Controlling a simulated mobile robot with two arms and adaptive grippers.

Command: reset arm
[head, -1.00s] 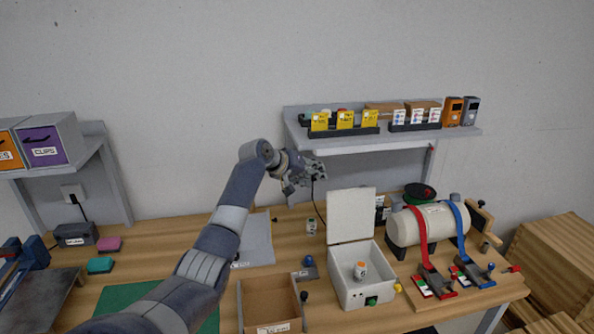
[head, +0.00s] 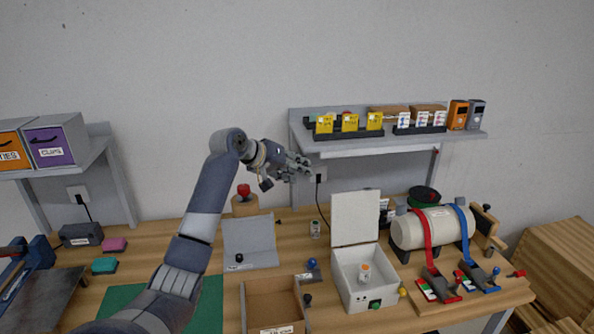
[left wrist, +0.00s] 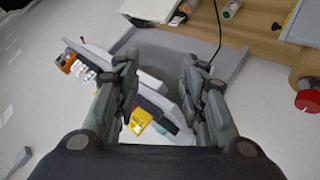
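My left arm rises from the bottom of the head view, and its gripper (head: 300,164) is raised in front of the wall, left of the wall shelf. In the left wrist view, the two fingers of the left gripper (left wrist: 158,72) stand well apart with nothing held between them. The shelf with its yellow-labelled bins shows beyond the fingers. My right gripper is in neither view.
The wall shelf (head: 400,142) is just right of the gripper. Below are a red knob on a wooden block (head: 244,202), an open white box (head: 352,292) with a small bottle (head: 364,272) inside, a wooden tray (head: 243,307) and a strapped tank (head: 447,229).

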